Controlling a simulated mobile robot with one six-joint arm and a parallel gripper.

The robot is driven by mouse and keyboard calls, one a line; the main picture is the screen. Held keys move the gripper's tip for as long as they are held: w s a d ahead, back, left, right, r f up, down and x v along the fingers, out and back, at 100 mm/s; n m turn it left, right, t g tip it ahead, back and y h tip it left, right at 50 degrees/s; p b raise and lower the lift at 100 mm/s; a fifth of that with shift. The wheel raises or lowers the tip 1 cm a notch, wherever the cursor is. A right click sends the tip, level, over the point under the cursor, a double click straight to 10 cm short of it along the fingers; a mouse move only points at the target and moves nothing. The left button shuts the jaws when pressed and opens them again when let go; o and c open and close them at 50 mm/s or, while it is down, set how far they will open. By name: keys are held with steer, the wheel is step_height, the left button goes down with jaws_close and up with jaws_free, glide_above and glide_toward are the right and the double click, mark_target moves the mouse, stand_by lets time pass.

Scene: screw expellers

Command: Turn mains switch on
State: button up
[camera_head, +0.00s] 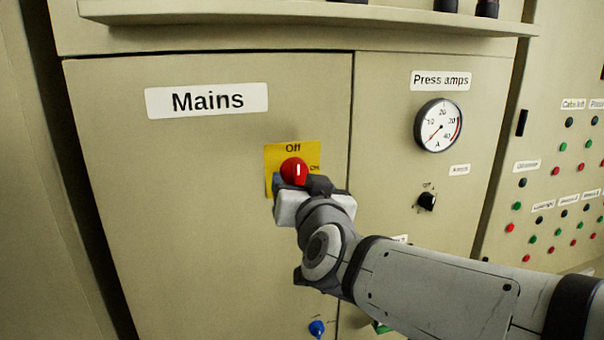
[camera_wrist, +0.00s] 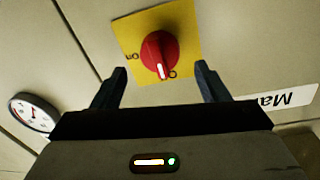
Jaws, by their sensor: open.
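The mains switch is a red round knob (camera_head: 294,170) with a white mark, on a yellow plate (camera_head: 271,155) on the cabinet door. The mark points up towards "Off" in the head view; "On" is at the plate's right. In the wrist view, which is upside down, the knob (camera_wrist: 158,52) shows its mark pointing down. My gripper (camera_head: 299,184) is in front of the plate, just below the knob, and hides its lower part. In the wrist view my gripper (camera_wrist: 161,76) is open, one finger either side of the knob, with gaps to both.
The "Mains" label (camera_head: 207,100) is up and left of the switch. A round press amps gauge (camera_head: 438,125) and a small black switch (camera_head: 427,201) are to the right. A blue knob (camera_head: 317,328) is low on the door. A ledge (camera_head: 300,14) juts out above.

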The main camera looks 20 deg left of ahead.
mark_target(298, 176)
steer(key=shift+x, duration=2)
steer(key=shift+s, duration=0.1)
steer(key=c, duration=1.4)
